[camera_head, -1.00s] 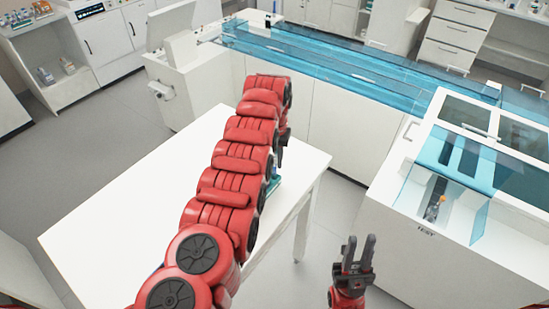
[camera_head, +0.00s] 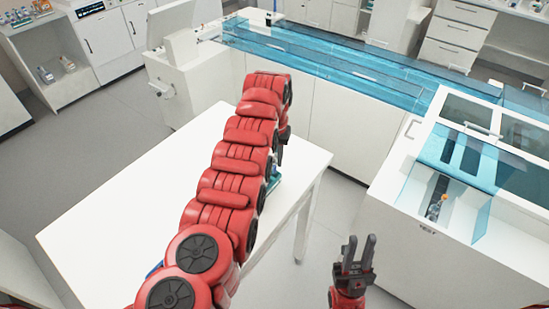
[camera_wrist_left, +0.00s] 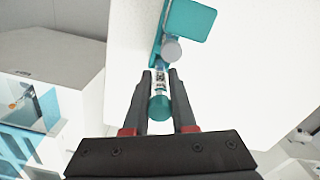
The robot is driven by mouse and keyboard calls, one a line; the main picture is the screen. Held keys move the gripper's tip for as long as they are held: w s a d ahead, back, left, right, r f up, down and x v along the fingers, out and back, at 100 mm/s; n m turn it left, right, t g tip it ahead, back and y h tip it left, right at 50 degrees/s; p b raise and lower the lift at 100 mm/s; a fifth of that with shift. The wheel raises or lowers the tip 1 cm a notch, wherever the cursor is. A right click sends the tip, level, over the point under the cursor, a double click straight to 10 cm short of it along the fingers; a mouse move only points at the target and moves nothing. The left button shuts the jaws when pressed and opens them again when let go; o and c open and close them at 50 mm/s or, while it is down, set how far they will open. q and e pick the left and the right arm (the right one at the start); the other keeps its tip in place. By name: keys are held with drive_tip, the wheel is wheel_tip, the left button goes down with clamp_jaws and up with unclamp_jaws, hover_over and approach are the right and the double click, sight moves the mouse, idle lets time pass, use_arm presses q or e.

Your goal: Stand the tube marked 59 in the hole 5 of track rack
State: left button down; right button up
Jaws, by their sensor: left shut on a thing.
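My left gripper (camera_wrist_left: 159,75) is shut on a tube with a teal cap (camera_wrist_left: 159,108) and a printed label (camera_wrist_left: 159,78). The label's number is too small to read. Just beyond the tube is a teal rack (camera_wrist_left: 190,20) on the white table, with a grey-capped tube (camera_wrist_left: 171,49) beside the held one. I cannot tell whether the held tube still touches the rack. In the head view my red left arm hides most of the gripper, and only a sliver of the rack (camera_head: 274,180) shows. My right gripper (camera_head: 358,240) is empty, fingers apart, at the bottom. No hole numbers are legible.
The white table (camera_head: 110,225) is mostly bare. At the right stands a white cabinet (camera_head: 400,245) with a blue clear cover and an orange-capped tube (camera_head: 443,198) in a slot. A long blue-covered track (camera_head: 330,60) runs along the back. Floor lies between table and cabinet.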

use_arm(q)
drive_tip(key=shift+f, duration=0.15)
drive_tip(key=shift+f+b, duration=0.4)
drive_tip(key=shift+f, duration=0.1)
drive_tip(key=shift+f, duration=0.25)
idle(0.4)
drive_tip(key=shift+f+b, duration=0.4)
drive_tip(key=shift+b, duration=0.1)
drive_tip(key=c, duration=0.7)
unclamp_jaws()
drive_tip(key=shift+o, duration=0.2)
